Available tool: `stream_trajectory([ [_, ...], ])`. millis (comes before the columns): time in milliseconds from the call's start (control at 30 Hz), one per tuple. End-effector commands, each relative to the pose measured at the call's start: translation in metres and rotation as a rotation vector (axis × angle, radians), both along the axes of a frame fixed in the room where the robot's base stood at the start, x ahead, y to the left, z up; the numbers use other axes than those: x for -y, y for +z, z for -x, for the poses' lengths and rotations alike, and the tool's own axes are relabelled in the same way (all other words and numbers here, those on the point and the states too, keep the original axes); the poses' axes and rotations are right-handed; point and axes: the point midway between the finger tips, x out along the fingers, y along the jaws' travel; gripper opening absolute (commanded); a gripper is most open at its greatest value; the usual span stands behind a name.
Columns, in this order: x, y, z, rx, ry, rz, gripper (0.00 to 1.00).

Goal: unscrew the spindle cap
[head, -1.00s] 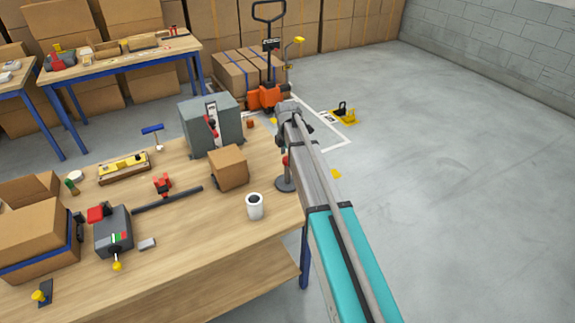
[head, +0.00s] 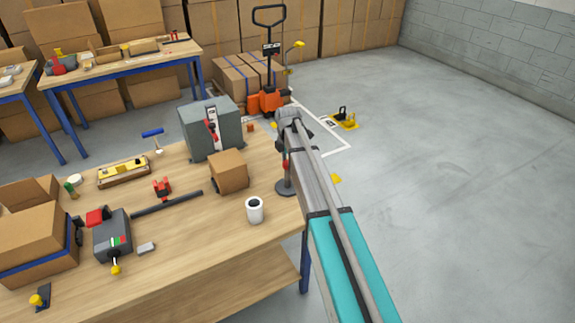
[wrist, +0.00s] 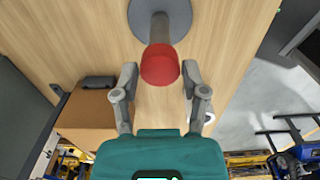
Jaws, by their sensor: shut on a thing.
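The spindle cap (wrist: 160,66) is red and round. It sits on top of a grey post with a round grey base (wrist: 145,14), which stands upright on the wooden workbench. My gripper (wrist: 160,72) has one finger on each side of the cap in the wrist view and is shut on it. In the head view the grey base (head: 285,188) shows near the bench's right edge. A bit of the red cap (head: 285,163) shows beside my arm, which hides most of the post and the gripper.
A cardboard box (head: 230,172), a white cup (head: 254,210) and a grey machine (head: 212,128) stand left of the spindle on the workbench (head: 190,235). An orange pallet jack (head: 268,103) stands behind.

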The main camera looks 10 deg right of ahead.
Motion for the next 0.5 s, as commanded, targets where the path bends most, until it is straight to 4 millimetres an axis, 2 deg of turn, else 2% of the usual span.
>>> stream_trajectory([
  [500,-0.0001,-0.0002,-0.0003,0.001,0.357,0.000,0.22],
])
